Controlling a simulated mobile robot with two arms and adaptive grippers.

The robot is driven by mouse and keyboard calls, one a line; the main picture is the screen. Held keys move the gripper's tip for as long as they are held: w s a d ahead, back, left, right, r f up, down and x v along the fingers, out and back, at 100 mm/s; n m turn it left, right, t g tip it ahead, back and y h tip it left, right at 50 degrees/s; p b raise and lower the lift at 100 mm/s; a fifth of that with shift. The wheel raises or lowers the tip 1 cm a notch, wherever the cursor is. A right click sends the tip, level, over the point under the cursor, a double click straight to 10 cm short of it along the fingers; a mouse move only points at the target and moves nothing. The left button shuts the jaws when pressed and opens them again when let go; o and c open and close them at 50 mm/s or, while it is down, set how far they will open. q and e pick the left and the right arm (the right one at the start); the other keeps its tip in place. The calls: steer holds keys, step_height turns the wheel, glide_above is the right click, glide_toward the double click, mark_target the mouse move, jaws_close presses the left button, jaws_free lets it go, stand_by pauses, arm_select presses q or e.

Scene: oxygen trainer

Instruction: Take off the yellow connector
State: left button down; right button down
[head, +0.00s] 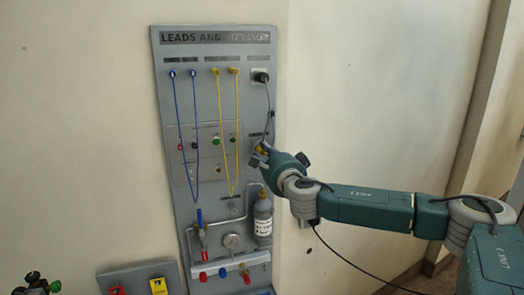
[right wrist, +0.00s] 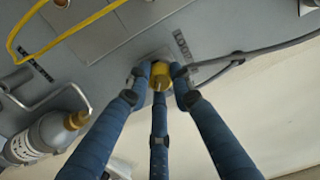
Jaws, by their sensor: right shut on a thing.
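The yellow connector (right wrist: 160,78) is at the grey panel (head: 160,110), beside the printed label at its right side. In the head view the connector (head: 261,149) is mostly hidden by my right gripper (head: 259,155). My right gripper's three blue fingers (right wrist: 160,84) are closed around the connector in the right wrist view. I cannot tell whether the connector is fully seated in the panel. A dark and green shape (head: 37,284) at the lower left edge may be my left gripper; it is cut off and its jaws cannot be made out.
Blue leads (head: 177,115) and yellow leads (head: 222,115) hang in loops on the panel. A grey cable (head: 271,98) runs from the top right socket towards the connector's area. Bare wall (head: 370,90) lies right.

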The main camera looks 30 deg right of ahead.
steer(key=shift+r+n, duration=0.25)
steer(key=shift+n, duration=0.55)
steer(key=shift+f+n, duration=0.2)
steer(key=shift+n, duration=0.2)
steer(key=shift+r, duration=0.1)
steer(key=shift+a+n, duration=0.1)
steer(key=shift+n, duration=1.6)
steer(key=c, duration=1.5)
jaws_free()
